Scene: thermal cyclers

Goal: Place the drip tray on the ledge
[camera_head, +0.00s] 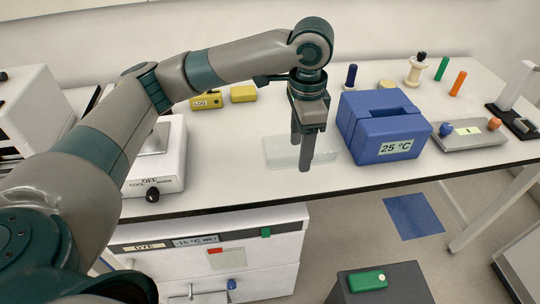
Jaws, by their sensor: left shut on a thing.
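A pale, see-through flat tray (275,150), which looks like the drip tray, is at the front middle of the white bench, level or nearly so. My left gripper (301,150) points down at it, with its fingers at the tray's right part. The gripper is shut on the tray; the exact contact is hard to see against the white top. I cannot tell whether the tray touches the bench. No part is clearly marked as the ledge. My right gripper is not in view.
A blue 25 °C box (385,130) stands close right of the gripper. A white cooling unit (160,165) stands left, yellow blocks (243,93) behind. Below are white drawers (230,262) and a dark stand (405,290) bearing a green block (368,281).

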